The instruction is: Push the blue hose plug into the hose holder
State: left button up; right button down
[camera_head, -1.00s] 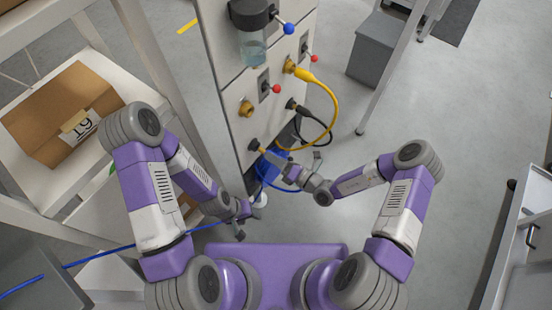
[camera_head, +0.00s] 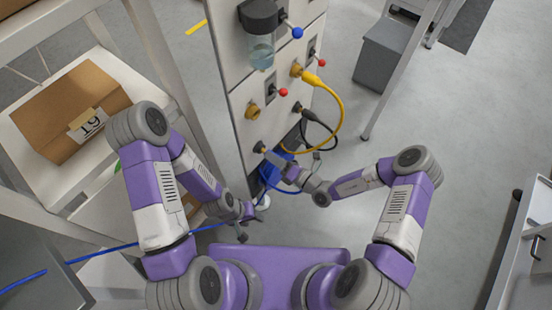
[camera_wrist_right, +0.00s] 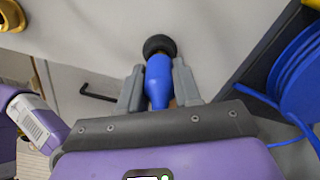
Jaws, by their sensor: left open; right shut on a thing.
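The blue hose plug (camera_wrist_right: 158,80) is between the two fingers of my right gripper (camera_wrist_right: 160,88) in the right wrist view. Its far end meets the black round hose holder (camera_wrist_right: 160,44) on the pale panel; how deep it sits I cannot tell. In the head view my right gripper (camera_head: 270,155) is shut at the holder (camera_head: 259,147), low on the cabinet front, and the plug is too small to make out. My left gripper (camera_head: 246,222) is open, below and left of the holder, close to the blue hose (camera_head: 211,226).
The cabinet front (camera_head: 237,101) carries a yellow hose (camera_head: 340,105), a black cable (camera_head: 322,125) and valves with coloured knobs. A blue reel (camera_wrist_right: 300,85) is right of the plug. A shelf with a cardboard box (camera_head: 62,110) stands left.

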jog(key=shift+w+a, duration=0.15)
jog(key=shift+a, duration=0.05)
jog(key=c, duration=0.7)
grip_release()
